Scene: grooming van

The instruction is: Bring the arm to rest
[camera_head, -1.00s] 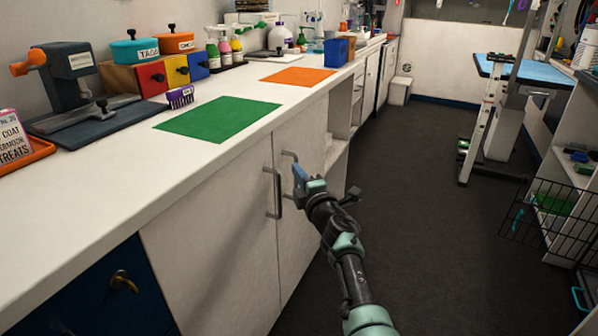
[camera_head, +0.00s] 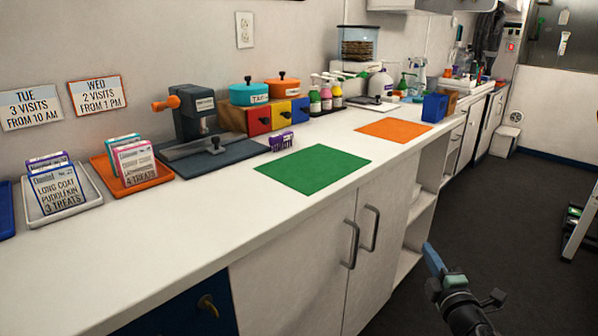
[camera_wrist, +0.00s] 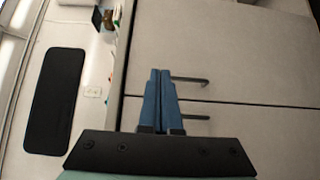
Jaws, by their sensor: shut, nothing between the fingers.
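My gripper (camera_head: 432,262) shows at the lower right of the head view, in front of the open shelf side of the white counter (camera_head: 120,245). Its blue fingers are together and hold nothing. In the wrist view the shut fingers (camera_wrist: 160,98) point toward the pale cabinet doors (camera_wrist: 225,50) and their two dark handles. I cannot tell the exact gap between fingertips and doors. The rest of my arm runs out of the bottom of the head view.
On the counter lie a green mat (camera_head: 312,169) and an orange mat (camera_head: 394,130). A dark press (camera_head: 195,115), a purple brush (camera_head: 281,141) and an orange tray (camera_head: 104,170) stand along the wall. Door handles (camera_head: 352,243) stick out.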

